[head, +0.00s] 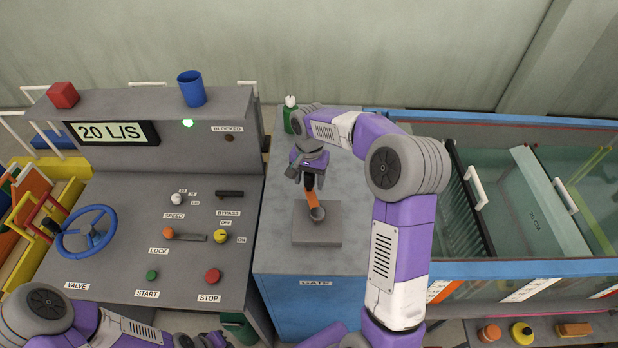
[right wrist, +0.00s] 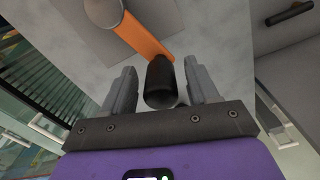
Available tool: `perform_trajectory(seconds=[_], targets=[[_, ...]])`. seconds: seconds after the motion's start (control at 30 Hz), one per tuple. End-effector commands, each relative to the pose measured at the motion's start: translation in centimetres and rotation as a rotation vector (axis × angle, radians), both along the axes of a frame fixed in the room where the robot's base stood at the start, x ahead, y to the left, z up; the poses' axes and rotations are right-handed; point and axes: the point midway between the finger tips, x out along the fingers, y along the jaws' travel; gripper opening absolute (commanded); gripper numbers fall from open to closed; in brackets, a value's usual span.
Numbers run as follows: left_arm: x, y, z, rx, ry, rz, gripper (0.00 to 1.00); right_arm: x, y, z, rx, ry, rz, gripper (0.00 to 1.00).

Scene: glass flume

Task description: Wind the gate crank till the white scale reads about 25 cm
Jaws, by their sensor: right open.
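The gate crank has an orange arm (head: 313,200) and a black handle (right wrist: 161,80). It stands on a grey plate (head: 318,232) on top of the blue gate cabinet (head: 315,285). My right gripper (head: 309,179) is at the handle end; in the right wrist view its open fingers (right wrist: 160,72) stand on either side of the handle, with gaps showing. White scale strips (head: 530,290) show on the flume's front, but their readings are too small to tell. My left gripper (head: 203,340) is at the bottom edge, partly cut off; its jaws are unclear.
The control desk (head: 120,225) at left carries a blue valve wheel (head: 86,233), levers and buttons. A green bottle (head: 290,113) stands behind the crank. The glass flume (head: 500,200) lies to the right, beyond my right arm. A blue cup (head: 191,89) sits on the shelf.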

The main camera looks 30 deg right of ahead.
Motion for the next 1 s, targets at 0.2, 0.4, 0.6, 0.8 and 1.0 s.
perform_trajectory(seconds=[0.2,0.4,0.6,0.8,1.0], targets=[[-0.02,-0.01,0.01,0.000,0.000,0.000,0.00,0.00,0.01,-0.14,0.000,0.000,0.000,0.59],[-0.01,-0.01,0.01,0.000,0.000,0.000,0.00,0.01,0.02,-0.12,0.000,0.000,0.000,0.34],[-0.01,-0.01,0.01,0.000,0.000,0.000,0.00,0.00,0.01,-0.10,0.000,0.000,0.000,0.04],[-0.02,-0.01,0.01,0.000,0.000,0.000,0.00,-0.01,0.01,-0.09,0.000,0.000,0.000,0.00],[-0.01,-0.01,-0.33,0.000,0.000,0.000,0.00,-0.20,-0.59,-0.14,0.000,0.000,-0.076,0.00]])
